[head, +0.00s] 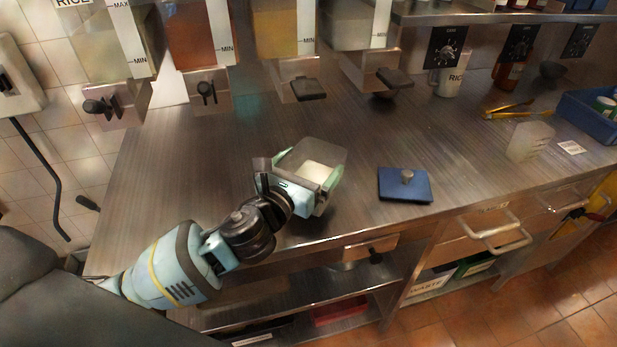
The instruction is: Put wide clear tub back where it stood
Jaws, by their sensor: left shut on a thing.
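The wide clear tub (325,157) is a see-through container with pale contents in its bottom. It is at the middle of the head view, over the steel counter. My left gripper (299,186) comes in from the lower left and is shut on the tub's near left side. I cannot tell whether the tub's base touches the counter. Its lower near side is partly hidden by the gripper. My right gripper is not in view.
A blue lid with a knob (404,185) lies right of the tub. Dispensers (285,30) hang along the back left. A small clear container (530,141), yellow tongs (517,111) and a blue crate (590,112) are at the right. The steel counter (160,180) is bare at left.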

